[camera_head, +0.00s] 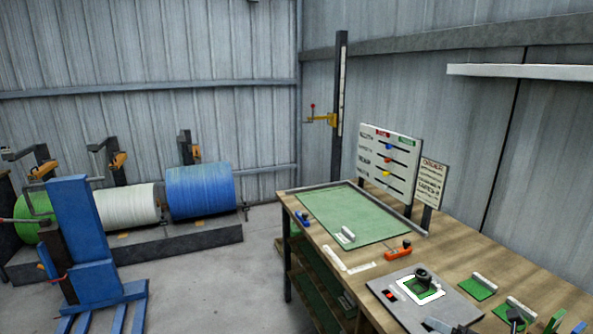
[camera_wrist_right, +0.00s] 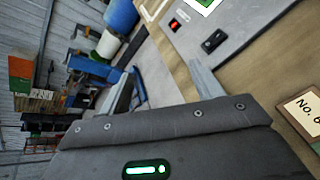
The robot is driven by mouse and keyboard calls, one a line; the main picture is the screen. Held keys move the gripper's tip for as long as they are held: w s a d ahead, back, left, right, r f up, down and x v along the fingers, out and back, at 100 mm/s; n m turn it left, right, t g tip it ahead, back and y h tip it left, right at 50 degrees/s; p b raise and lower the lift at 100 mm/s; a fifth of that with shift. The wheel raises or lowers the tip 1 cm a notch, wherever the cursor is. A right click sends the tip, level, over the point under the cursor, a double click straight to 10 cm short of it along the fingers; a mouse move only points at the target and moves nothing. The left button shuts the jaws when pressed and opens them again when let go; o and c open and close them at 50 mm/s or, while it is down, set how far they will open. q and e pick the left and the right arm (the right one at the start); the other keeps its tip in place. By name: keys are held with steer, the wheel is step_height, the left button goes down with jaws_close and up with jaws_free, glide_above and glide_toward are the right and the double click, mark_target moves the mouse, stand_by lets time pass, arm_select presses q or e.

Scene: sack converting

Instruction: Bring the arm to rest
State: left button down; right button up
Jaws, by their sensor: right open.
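My right gripper (camera_wrist_right: 160,76) shows in the right wrist view with its two pale fingers spread apart and nothing between them. It is beside the wooden bench, with the bench's edge and grey floor behind the fingers. The grey plate (camera_wrist_right: 232,22) on the bench lies beyond the fingers, to the upper right. A red switch (camera_wrist_right: 178,22) and a black part (camera_wrist_right: 213,40) are on this plate. I cannot make out the right gripper for certain in the head view. My left gripper is in neither view.
The wooden bench (camera_head: 462,257) holds a green mat (camera_head: 345,210), an orange-handled tool (camera_head: 398,251) and a black knob (camera_head: 422,276) on the plate. A blue stand (camera_head: 88,230) and blue roll (camera_head: 201,190) are at left. Floor between is clear.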

steer(key=s+a+f+m+g+h, duration=0.2)
steer(key=s+a+f+m, duration=0.4)
steer(key=a+f+m, duration=0.55)
steer(key=s+a+f+m+g+h, duration=0.1)
steer(key=s+f+m+g, duration=0.25)
steer(key=s+m, duration=0.6)
steer(key=s+a+f+m+g+h, duration=0.1)
steer(key=s+f+m+g, duration=0.25)
steer(key=s+m, duration=0.6)
step_height(320, 180, down, 27)
steer(key=g+b, duration=0.1)
steer(key=b, duration=0.4)
arm_select(q)
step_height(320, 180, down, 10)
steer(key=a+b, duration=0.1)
steer(key=b, duration=0.3)
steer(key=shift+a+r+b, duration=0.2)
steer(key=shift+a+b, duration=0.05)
steer(key=shift+b, duration=0.1)
arm_select(e)
steer(key=s+d+f, duration=0.2)
steer(key=s+f, duration=0.6)
steer(key=f, duration=0.3)
steer(key=s+d+f+n+g, duration=0.1)
steer(key=s+d+f, duration=0.1)
steer(key=s+f, duration=0.7)
step_height(320, 180, down, 2)
steer(key=shift+f, duration=0.25)
